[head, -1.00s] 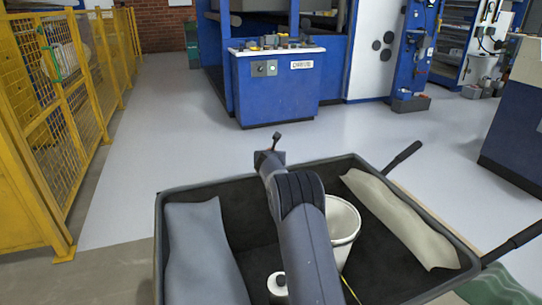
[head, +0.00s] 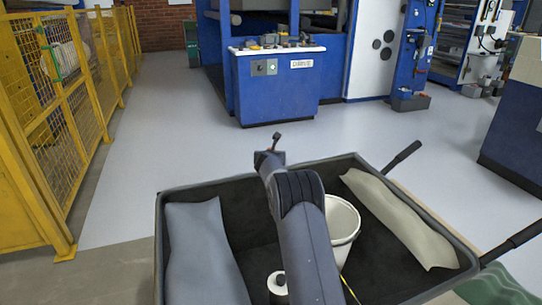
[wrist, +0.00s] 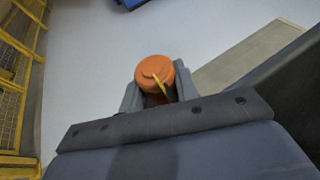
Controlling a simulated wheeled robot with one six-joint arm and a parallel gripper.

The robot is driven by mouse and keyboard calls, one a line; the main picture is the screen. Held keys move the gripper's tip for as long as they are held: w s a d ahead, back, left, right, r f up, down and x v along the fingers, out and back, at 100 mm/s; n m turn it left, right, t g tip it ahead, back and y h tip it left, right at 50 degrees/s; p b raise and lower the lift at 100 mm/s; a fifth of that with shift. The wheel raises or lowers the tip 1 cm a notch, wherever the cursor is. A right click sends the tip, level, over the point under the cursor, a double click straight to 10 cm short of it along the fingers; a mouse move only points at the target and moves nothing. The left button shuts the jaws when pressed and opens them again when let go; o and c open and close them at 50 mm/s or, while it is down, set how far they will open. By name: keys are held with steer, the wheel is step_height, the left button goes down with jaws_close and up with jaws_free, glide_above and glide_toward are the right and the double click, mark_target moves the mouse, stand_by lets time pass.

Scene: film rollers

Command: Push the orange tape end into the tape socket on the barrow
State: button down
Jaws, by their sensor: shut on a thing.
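The orange tape end (wrist: 154,74) is a round, stepped cap with a thin yellow strip (wrist: 160,83) across its face, in the wrist view. My gripper (wrist: 157,88) is shut on it, with a grey finger on either side. The barrow (head: 225,181) is a dark, open tray with two black handles, in front of me in the head view. My arm reaches over its middle, and I cannot make out the gripper's fingers there. A short yellow line (head: 350,290) shows beside my arm in the barrow. I cannot make out the tape socket in either view.
The barrow holds a grey-blue sheet (head: 205,255), a beige sheet (head: 400,220), a white bucket (head: 343,222) and a small white roll (head: 277,283). Yellow mesh fencing (head: 65,110) stands left. A blue machine cabinet (head: 275,88) stands ahead, beyond clear grey floor.

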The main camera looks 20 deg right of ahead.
steer(key=shift+f+b, duration=0.4)
steer(key=shift+f, duration=0.2)
steer(key=c, duration=1)
jaws_free()
steer(key=b+v, duration=0.4)
steer(key=v, duration=0.6)
steer(key=shift+s+r, duration=0.25)
steer(key=shift+s, duration=0.05)
steer(key=p+x, duration=0.3)
steer(key=x, duration=0.6)
steer(key=shift+w+f+p, duration=0.1)
steer(key=shift+w+p, duration=0.25)
steer(key=shift+w+d+f, duration=0.2)
steer(key=shift+w+f, duration=0.1)
steer(key=shift+w, duration=0.1)
